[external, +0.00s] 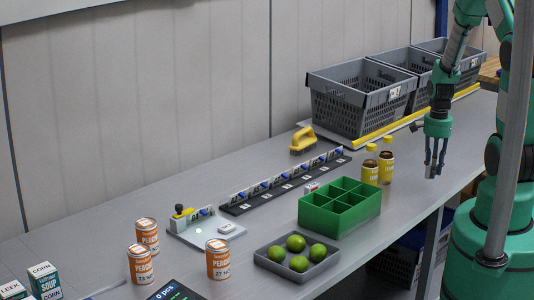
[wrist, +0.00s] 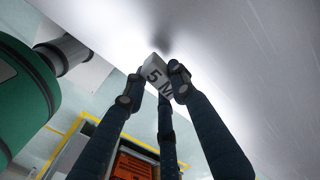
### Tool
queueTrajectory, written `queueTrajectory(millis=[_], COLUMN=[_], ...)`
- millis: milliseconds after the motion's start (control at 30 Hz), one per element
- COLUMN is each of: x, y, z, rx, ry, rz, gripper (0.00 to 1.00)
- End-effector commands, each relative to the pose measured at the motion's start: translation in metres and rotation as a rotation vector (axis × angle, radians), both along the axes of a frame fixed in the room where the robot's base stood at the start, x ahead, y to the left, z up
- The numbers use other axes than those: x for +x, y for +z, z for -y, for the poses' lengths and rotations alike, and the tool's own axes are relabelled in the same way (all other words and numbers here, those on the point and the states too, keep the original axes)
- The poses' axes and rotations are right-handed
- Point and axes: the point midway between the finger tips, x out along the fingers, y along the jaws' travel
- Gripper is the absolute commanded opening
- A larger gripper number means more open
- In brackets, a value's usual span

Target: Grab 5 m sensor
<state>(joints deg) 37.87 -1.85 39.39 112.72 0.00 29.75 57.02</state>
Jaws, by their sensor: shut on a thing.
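The 5 m sensor is a small pale block marked "5 M" (wrist: 155,71) in the wrist view. It sits between the fingertips of my gripper (wrist: 158,86), which is shut on it. In the external view my gripper (external: 434,166) points down above the right part of the grey table, to the right of two yellow-capped bottles (external: 370,172). The sensor cannot be made out between the fingers there.
A green divided box (external: 339,222) stands left of my gripper, with a grey tray of limes (external: 273,264) beside it. A black strip (external: 238,209) holds a row of small parts. Grey crates (external: 325,102) stand at the back. Orange cans (external: 217,274) stand front left.

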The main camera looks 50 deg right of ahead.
Motion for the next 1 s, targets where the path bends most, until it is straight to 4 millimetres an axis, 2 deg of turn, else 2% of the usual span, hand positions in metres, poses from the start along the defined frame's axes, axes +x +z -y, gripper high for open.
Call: queueTrajectory(millis=[200, 400, 1000], x=[-0.025, -0.037, -0.040], y=[0.004, 0.005, 0.005], z=[-0.018, -0.027, -0.029], rx=[-0.001, 0.000, 0.000], ry=[0.000, 0.000, 0.000], rz=[0.001, 0.000, 0.000], gripper=[0.00, 0.00, 0.00])
